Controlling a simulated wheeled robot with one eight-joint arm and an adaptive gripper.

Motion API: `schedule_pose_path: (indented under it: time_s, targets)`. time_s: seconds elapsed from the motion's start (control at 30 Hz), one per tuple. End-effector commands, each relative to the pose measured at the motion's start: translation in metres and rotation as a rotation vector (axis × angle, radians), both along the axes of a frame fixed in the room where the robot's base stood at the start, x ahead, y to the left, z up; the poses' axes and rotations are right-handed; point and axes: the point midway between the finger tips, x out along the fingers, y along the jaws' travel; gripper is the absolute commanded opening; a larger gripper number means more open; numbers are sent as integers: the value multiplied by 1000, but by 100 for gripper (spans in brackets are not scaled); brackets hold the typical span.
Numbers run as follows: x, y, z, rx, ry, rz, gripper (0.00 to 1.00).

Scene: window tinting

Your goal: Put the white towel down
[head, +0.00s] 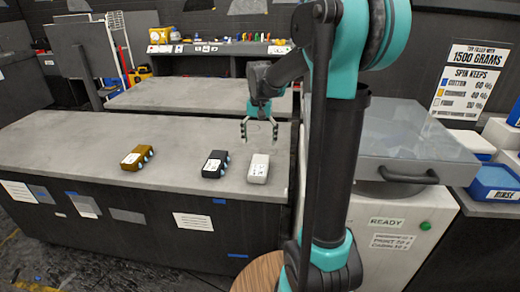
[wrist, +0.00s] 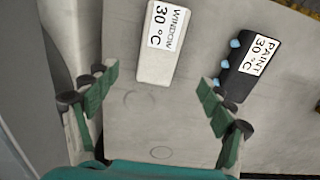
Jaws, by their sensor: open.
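The white towel (head: 258,168) is a small pale block lying on the grey counter near its right end. In the wrist view the white towel (wrist: 163,45) carries a label reading "WINDOW 30 °C". My gripper (head: 259,137) is open and empty, with its fingers pointing down above the counter, behind the towel in the head view. In the wrist view my gripper (wrist: 157,78) has its fingers spread wide, and the towel lies beyond the fingertips, apart from them.
A black block (head: 215,164) labelled "PAINT 30 °C" lies left of the towel, and a brown block (head: 137,157) farther left. The counter (head: 60,140) is otherwise mostly clear. A lidded machine (head: 400,140) marked "READY" stands right, with blue bins (head: 495,182) beyond.

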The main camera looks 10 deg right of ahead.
Motion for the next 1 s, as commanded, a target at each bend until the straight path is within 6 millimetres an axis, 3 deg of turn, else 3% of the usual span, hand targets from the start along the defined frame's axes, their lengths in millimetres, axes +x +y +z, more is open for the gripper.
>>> schedule_pose_path:
  time_s: [0.17,0.27,0.5,0.7,0.83,1.0]
  targets:
    - [-20,-5,-5,2,-30,25,82]
    - [-51,-13,-21,3,-82,65,82]
    - [-150,-31,-78,-17,-244,201,82]
    - [-207,-37,-115,-44,-337,280,82]
    - [-222,-39,-125,-54,-363,303,82]
    - [-224,-39,-127,-57,-369,310,82]
